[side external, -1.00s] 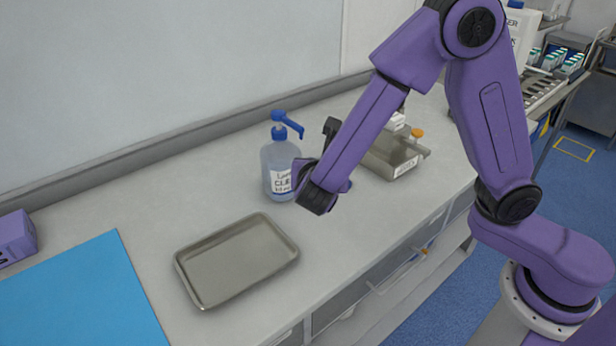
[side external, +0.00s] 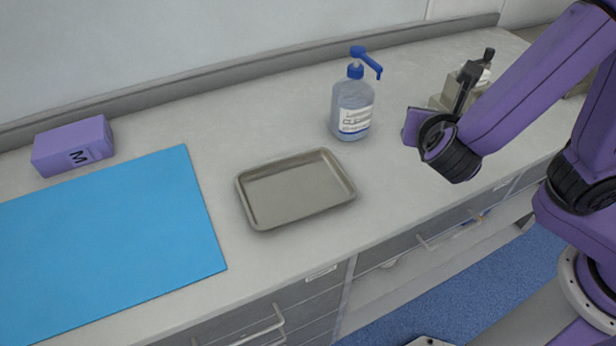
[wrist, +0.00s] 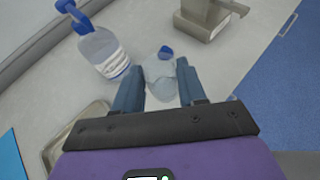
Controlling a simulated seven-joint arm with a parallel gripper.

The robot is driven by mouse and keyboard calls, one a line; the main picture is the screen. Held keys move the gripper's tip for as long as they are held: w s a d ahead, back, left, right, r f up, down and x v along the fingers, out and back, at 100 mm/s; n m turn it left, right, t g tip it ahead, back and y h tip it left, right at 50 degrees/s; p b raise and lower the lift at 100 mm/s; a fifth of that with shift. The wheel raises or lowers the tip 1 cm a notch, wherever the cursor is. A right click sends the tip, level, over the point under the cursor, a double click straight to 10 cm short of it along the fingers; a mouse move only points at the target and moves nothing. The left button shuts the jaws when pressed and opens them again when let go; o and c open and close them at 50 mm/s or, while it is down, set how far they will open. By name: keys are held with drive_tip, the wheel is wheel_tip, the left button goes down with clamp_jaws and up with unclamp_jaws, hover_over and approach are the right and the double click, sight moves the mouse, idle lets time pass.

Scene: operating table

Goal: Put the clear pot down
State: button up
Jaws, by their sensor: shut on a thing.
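In the wrist view the clear pot (wrist: 160,82), a small see-through vessel with a blue part at its far side, sits between the two blue-grey fingers of my gripper (wrist: 159,70). The fingers are shut on it. In the side external view the hand of my gripper (side external: 413,127) is over the worktop, to the right of the pump bottle; the fingers and the pot are hidden there behind my wrist. I cannot tell the pot's exact height above the worktop.
A clear pump bottle (side external: 352,112) with a blue top stands left of my gripper. An empty metal tray (side external: 295,188) lies front-left. A blue mat (side external: 110,235) and purple box (side external: 73,147) are further left. A grey labelled holder (wrist: 207,18) is beyond the pot.

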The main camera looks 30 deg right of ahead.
drive_tip(key=s+a+n+t+y, duration=0.2)
drive_tip(key=a+n+y, duration=0.1)
drive_tip(key=a, duration=0.7)
hover_over(308, 194)
wheel_tip(308, 194, down, 9)
drive_tip(key=shift+d+f, duration=0.1)
drive_tip(key=shift+f, duration=1.6)
drive_tip(key=shift+f, duration=0.1)
drive_tip(key=o, duration=1.1)
drive_tip(key=shift+f, duration=0.1)
drive_tip(key=shift+o, duration=0.2)
